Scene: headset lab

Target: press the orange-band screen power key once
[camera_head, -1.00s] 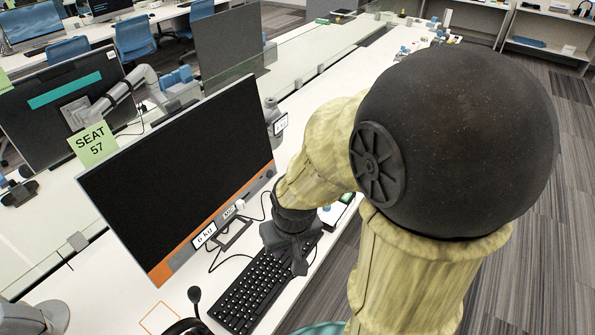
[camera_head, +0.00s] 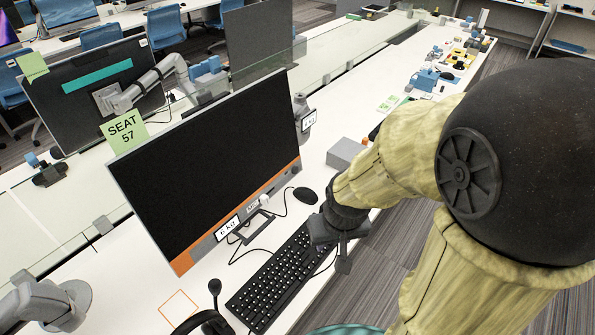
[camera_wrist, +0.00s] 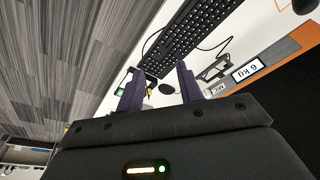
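The orange-band screen (camera_head: 215,155) is a black, dark monitor with an orange and grey strip along its lower edge. It stands on the desk left of my gripper (camera_head: 342,250). In the wrist view, the screen (camera_wrist: 290,95) lies at the right, with part of its orange band at the upper right. I cannot make out the power key. A "6 kg" label and a "MIC" label sit on the lower strip. My gripper (camera_wrist: 158,85) shows two dark fingers apart with nothing between them. It is above the desk's front edge, beside the keyboard's right end, apart from the screen.
A black keyboard (camera_head: 275,278) lies before the screen, with a mouse (camera_head: 305,195) and a grey box (camera_head: 345,153) to the right. A headset (camera_head: 205,322) is at the front. A "SEAT 57" note (camera_head: 124,131) is on the screen's top left corner.

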